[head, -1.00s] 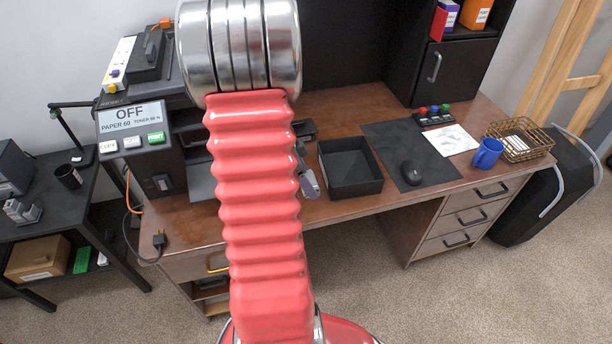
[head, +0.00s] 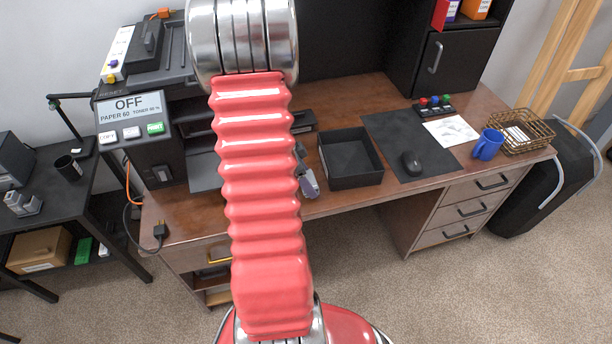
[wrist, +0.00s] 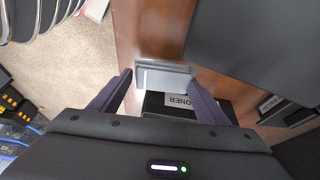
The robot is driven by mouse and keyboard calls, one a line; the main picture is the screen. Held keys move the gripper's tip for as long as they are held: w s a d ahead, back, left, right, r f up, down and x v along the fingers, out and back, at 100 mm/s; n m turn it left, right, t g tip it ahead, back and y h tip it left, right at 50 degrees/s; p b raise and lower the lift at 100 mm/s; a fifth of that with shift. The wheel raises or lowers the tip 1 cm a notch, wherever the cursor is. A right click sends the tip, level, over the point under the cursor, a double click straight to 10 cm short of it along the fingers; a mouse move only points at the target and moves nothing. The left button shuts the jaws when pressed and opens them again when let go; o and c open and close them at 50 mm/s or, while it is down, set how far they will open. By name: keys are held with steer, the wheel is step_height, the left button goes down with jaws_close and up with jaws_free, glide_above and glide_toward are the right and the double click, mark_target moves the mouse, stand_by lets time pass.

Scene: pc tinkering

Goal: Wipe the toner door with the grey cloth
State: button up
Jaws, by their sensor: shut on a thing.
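My gripper (wrist: 160,82) shows in the wrist view with its two purple fingers on either side of the grey cloth (wrist: 163,74), which it holds as a folded block.
The printer (head: 150,150), its panel reading OFF, stands at the desk's left. A plug (head: 160,231) lies at the left front edge. An open black tray (head: 350,180), a mouse (head: 411,163) and a blue mug (head: 488,144) stand to the right. Carpet is clear in front.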

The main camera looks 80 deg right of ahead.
steer(key=shift+f, duration=1.25)
steer(key=o, duration=1)
steer(key=shift+r, duration=0.1)
steer(key=shift+c, duration=0.3)
steer(key=c, duration=1.1)
steer(key=shift+c, duration=0.3)
steer(key=shift+r, duration=4.05)
